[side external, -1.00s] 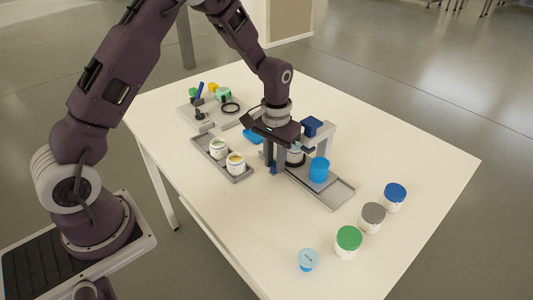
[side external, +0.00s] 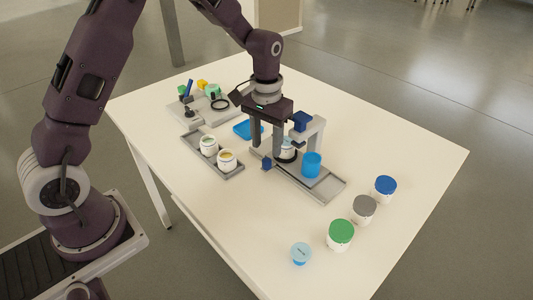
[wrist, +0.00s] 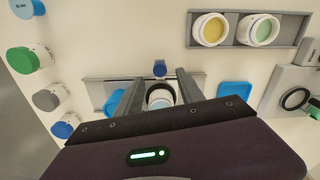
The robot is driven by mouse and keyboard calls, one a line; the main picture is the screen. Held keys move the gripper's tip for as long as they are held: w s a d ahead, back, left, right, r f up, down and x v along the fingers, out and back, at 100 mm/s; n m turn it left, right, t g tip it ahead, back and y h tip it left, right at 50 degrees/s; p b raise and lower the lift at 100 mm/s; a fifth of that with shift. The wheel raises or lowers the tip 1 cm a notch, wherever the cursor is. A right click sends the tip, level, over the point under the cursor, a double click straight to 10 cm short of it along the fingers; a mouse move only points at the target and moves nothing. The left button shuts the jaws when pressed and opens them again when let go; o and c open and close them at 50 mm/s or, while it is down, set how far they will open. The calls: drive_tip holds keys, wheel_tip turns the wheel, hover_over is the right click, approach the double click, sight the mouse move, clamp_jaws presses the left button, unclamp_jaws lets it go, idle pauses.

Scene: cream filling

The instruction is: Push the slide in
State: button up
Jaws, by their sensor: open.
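The slide is a grey rail (side external: 325,189) running under a grey stand (side external: 317,135), with a small blue knob (side external: 267,163) at its near-left end. A white jar (side external: 287,146) with a dark ring around its base sits at the slide under the stand, partly hidden by a finger. My gripper (side external: 270,156) is open and points down over this end of the slide. In the wrist view the blue knob (wrist: 160,68) lies between the fingertips, and the jar (wrist: 160,97) shows behind it between the fingers. I cannot tell whether a finger touches the knob.
A grey tray (side external: 232,171) with two open jars lies left. Several lidded jars (side external: 341,235) stand at front right. A grey board with small parts (side external: 202,113) is at back left. The table front is mostly clear.

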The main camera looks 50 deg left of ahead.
sight(268, 160)
wheel_tip(268, 160, up, 2)
drive_tip(key=shift+r, duration=0.2)
drive_tip(key=shift+c, duration=0.3)
drive_tip(key=shift+s+a+f+n, duration=0.15)
drive_tip(key=shift+s+n, duration=0.1)
drive_tip(key=shift+n, duration=0.55)
drive_tip(key=shift+c, duration=1.2)
drive_tip(key=f+n+h, duration=0.1)
drive_tip(key=f+n, duration=0.1)
drive_tip(key=n, duration=0.3)
drive_tip(key=f+n+h, duration=0.2)
drive_tip(key=n, duration=0.4)
drive_tip(key=f+n+h, duration=0.1)
drive_tip(key=f+n, duration=0.2)
drive_tip(key=n, duration=0.2)
drive_tip(key=shift+w+a+t, duration=0.1)
drive_tip(key=shift+w+t, duration=0.15)
drive_tip(key=shift+t, duration=0.15)
drive_tip(key=shift+r, duration=0.1)
clamp_jaws()
drive_tip(key=shift+h, duration=0.3)
